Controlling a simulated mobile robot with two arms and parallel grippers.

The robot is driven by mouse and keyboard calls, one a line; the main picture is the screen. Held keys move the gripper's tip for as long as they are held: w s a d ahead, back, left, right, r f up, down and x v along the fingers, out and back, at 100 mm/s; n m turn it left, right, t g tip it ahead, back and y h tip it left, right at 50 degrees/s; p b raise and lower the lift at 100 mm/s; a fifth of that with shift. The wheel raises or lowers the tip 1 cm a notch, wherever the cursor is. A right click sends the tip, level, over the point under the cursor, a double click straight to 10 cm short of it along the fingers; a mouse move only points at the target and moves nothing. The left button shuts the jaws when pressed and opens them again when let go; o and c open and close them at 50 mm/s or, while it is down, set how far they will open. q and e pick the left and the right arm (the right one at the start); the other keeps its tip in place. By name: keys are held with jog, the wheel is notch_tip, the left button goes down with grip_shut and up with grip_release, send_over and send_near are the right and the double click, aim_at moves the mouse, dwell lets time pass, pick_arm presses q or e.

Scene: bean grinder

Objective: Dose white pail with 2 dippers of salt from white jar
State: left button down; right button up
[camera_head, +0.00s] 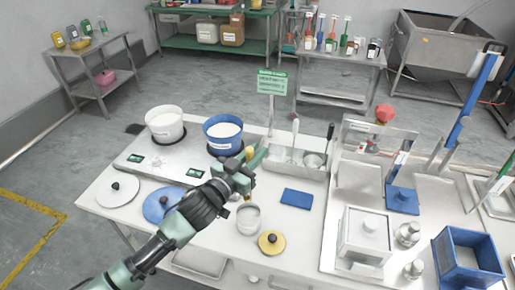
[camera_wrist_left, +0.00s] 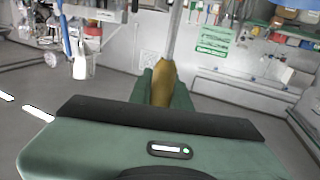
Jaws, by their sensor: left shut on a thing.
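The white pail (camera_head: 165,124) stands open at the left of the steel scale unit, with white contents and a label. My left gripper (camera_head: 247,168) is above the table, right of and below the blue pail (camera_head: 223,136). In the left wrist view, its fingers (camera_wrist_left: 163,95) are shut on a yellow-brown handle (camera_wrist_left: 163,82) with a grey metal shaft. Whether this is the dipper, I cannot tell; its far end is out of view. A pale round vessel (camera_head: 248,218) is below the gripper. Which container is the white jar is unclear. My right gripper is not in view.
A white lid (camera_head: 118,190), a blue lid (camera_head: 163,205) and a yellow lid (camera_head: 271,243) lie on the table. A steel tray (camera_head: 297,160) holds utensils behind a blue pad (camera_head: 297,197). A white square box (camera_head: 363,236) stands at right. A green sign (camera_head: 272,82) rises behind.

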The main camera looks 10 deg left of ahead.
pick_arm(q)
notch_tip(320, 180, down, 13)
jog(key=b, duration=1)
dwell(0.3)
dwell(0.5)
notch_tip(320, 180, up, 12)
jog(key=p, duration=1)
jog(key=shift+f+p, duration=0.2)
jog(key=shift+p, duration=0.2)
